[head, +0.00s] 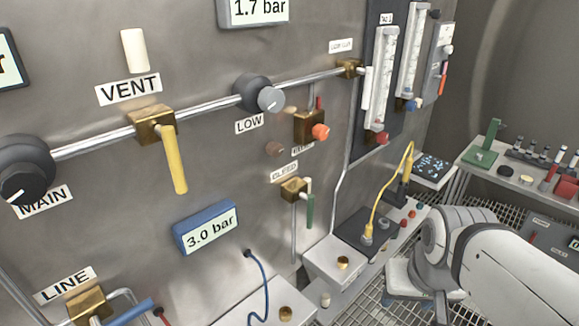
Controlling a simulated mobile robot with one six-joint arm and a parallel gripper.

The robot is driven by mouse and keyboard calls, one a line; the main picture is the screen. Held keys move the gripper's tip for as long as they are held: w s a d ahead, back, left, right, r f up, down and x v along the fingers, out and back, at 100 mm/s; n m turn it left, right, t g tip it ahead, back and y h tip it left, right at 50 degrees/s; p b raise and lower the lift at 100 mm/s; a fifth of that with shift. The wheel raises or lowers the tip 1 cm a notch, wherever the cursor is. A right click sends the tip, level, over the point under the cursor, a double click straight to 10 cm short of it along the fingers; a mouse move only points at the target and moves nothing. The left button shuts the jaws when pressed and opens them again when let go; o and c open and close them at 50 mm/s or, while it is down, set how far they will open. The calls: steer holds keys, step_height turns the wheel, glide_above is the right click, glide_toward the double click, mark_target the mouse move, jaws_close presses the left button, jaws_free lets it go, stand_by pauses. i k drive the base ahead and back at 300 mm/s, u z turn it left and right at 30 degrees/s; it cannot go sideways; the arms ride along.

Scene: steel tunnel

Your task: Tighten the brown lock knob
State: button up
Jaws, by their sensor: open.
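My arm shows at the lower right, well away from the knob. My gripper is not in this view.
A pipe with a yellow VENT lever (174,158) and a grey LOW knob (270,98) runs above. A BLEED valve (293,188) with a green handle is below. A yellow cable (385,190) rises at right. A bench (500,165) holds several small items.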

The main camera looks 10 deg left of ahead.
mark_target(273, 148)
steer(key=u, duration=0.35)
steer(key=k, duration=1.1)
steer(key=u, duration=0.65)
steer(key=i, duration=1)
steer(key=u, duration=0.05)
